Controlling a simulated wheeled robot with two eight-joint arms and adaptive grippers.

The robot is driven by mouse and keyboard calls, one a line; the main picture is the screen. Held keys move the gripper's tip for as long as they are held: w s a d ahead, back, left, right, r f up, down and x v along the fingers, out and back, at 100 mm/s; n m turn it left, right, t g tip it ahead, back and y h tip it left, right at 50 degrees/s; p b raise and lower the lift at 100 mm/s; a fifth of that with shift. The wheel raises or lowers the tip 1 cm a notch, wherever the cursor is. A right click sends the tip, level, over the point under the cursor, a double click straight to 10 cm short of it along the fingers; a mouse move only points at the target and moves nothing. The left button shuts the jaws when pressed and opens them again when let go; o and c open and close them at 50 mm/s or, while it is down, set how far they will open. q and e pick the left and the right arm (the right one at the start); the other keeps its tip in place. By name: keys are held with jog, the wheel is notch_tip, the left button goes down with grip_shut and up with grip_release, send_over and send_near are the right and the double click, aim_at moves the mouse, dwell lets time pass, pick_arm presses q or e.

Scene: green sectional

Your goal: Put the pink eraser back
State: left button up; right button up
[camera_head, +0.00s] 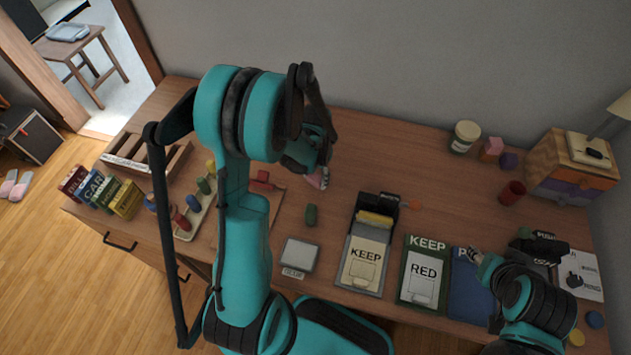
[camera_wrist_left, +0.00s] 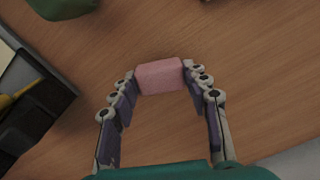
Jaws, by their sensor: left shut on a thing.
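The pink eraser (camera_wrist_left: 160,76) is a small rounded block between the fingertips of my left gripper (camera_wrist_left: 160,82) in the left wrist view. The fingers are shut on its two sides. Wood tabletop lies behind it; its height above the wood is hard to tell. In the head view my left gripper (camera_head: 316,172) is over the middle rear of the desk, with a bit of pink at its tip; the arm hides much of it. My right gripper (camera_head: 477,258) is low over the blue board at right, and its jaw opening is unclear.
A black tray (camera_head: 388,199) holds a yellow item above a KEEP card (camera_head: 363,264). A green block (camera_head: 310,215) lies left of it. A pink block (camera_head: 491,148), a jar (camera_head: 465,136) and a red cup (camera_head: 511,193) stand at back right.

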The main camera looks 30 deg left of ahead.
pick_arm(q)
jog(key=shift+f, duration=0.9)
jog(key=shift+f+b, duration=0.25)
jog(key=shift+b, duration=0.05)
jog(key=shift+r, duration=0.1)
jog(key=shift+f, duration=0.25)
jog(key=o, duration=1.5)
jog(key=shift+c, duration=0.2)
jog(key=shift+r, duration=0.1)
